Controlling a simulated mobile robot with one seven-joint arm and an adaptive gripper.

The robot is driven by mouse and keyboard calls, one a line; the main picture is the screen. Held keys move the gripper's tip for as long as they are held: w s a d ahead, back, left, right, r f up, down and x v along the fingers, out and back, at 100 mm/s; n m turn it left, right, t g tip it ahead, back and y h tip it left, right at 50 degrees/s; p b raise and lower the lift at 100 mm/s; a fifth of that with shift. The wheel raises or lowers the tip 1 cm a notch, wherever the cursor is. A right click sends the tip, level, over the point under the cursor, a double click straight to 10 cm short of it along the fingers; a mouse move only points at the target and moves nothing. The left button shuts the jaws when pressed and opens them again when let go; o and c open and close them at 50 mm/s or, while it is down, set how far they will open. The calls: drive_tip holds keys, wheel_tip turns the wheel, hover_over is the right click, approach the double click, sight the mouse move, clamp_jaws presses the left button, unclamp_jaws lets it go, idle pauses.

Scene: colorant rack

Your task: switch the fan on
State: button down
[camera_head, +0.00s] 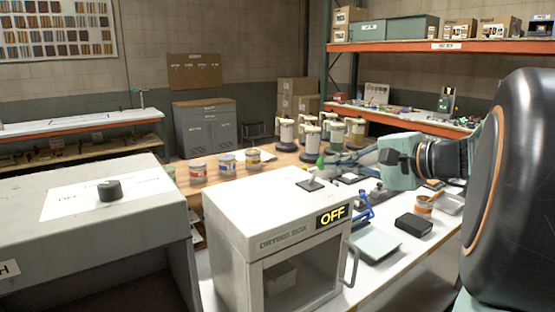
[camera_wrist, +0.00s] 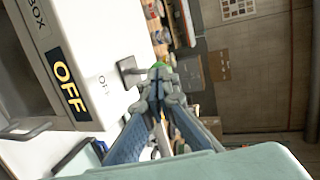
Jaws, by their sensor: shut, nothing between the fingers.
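A white drying box (camera_head: 262,215) stands at front centre, with a yellow-on-black OFF sign (camera_head: 332,215) on its front edge; the sign also shows in the wrist view (camera_wrist: 65,85). A small dark switch plate (camera_head: 309,185) is on its top, and it also shows in the wrist view (camera_wrist: 130,72). A stem appears to rise from it to a green tip (camera_head: 320,161). My gripper (camera_head: 328,164) is shut and empty, its fingertips beside the green tip; I cannot tell if they touch. In the wrist view the fingers (camera_wrist: 158,80) partly cover that tip.
A grey hood (camera_head: 150,225) with a black knob (camera_head: 109,190) stands at the left. Several paint cans (camera_head: 227,162) and dispensers (camera_head: 311,140) stand behind the box. A black block (camera_head: 413,225) and a grey flat pad (camera_head: 375,245) lie right of it.

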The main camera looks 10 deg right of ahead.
drive_tip(key=shift+w+a+r+g+p, duration=0.1)
drive_tip(key=shift+w+r+g+p, duration=0.15)
drive_tip(key=shift+p, duration=0.2)
drive_tip(key=shift+w+a+r+g+h+p, duration=0.1)
drive_tip(key=shift+w+r+g+h+p, duration=0.25)
drive_tip(key=shift+p, duration=0.5)
drive_tip(key=w+a+r+g+h+p, duration=0.1)
drive_tip(key=w+a+g+p, duration=0.1)
drive_tip(key=w+p, duration=0.5)
drive_tip(key=shift+w+a+r+g, duration=0.2)
drive_tip(key=shift+a+r+g, duration=0.15)
drive_tip(key=shift+r+g, duration=0.05)
drive_tip(key=shift+r+p, duration=0.6)
drive_tip(key=shift+r, duration=0.25)
